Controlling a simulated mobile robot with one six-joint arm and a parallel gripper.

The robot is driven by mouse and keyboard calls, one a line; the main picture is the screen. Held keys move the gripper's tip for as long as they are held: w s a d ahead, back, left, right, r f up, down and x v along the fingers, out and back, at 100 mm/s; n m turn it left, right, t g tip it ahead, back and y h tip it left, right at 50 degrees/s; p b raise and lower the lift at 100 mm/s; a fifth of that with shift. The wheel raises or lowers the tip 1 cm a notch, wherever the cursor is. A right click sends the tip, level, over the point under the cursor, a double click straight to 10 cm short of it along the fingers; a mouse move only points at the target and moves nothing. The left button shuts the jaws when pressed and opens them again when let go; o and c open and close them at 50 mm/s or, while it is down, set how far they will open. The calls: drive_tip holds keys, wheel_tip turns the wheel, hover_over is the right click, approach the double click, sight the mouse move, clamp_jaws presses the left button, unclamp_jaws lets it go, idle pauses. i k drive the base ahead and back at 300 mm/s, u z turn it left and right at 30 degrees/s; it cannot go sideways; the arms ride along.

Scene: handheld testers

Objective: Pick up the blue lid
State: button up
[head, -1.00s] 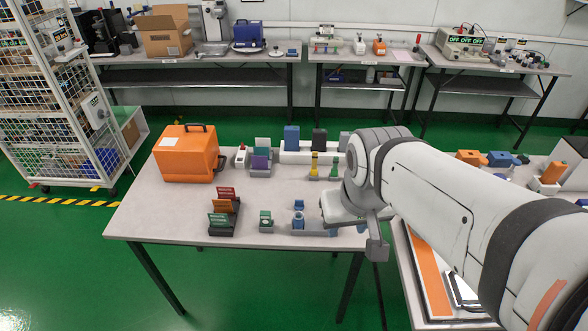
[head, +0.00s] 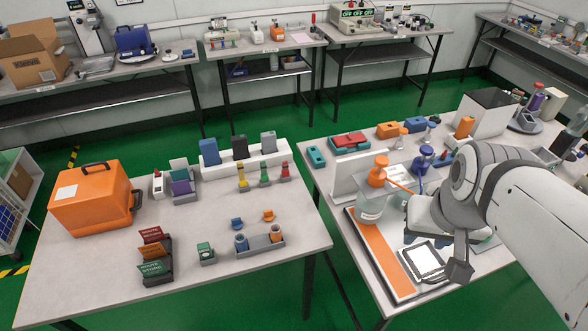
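A small blue lid (head: 237,223) lies on the left table, just behind a grey holder (head: 260,244). A blue-banded jar (head: 241,241) and an orange-banded jar (head: 276,233) stand in that holder. An orange lid (head: 268,214) lies to the right of the blue lid. My gripper (head: 459,271) is well to the right, over the right table and apart from the blue lid. Its fingers are small and seen from behind, so I cannot tell whether they are open or shut. I see nothing held in it.
The left table (head: 212,270) has bare surface around the lids. A green-topped block (head: 205,252) and sign rack (head: 155,258) stand left of them. A gap separates the tables. A bottle with an orange pump (head: 370,205) stands between the lids and my arm.

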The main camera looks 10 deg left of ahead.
sight(237, 223)
drive_tip(key=z, duration=0.5)
drive_tip(key=k, duration=0.75)
drive_tip(key=u, duration=1.4)
drive_tip(key=i, duration=1)
drive_tip(key=u, duration=0.1)
drive_tip(key=k, duration=0.3)
drive_tip(key=u, duration=0.5)
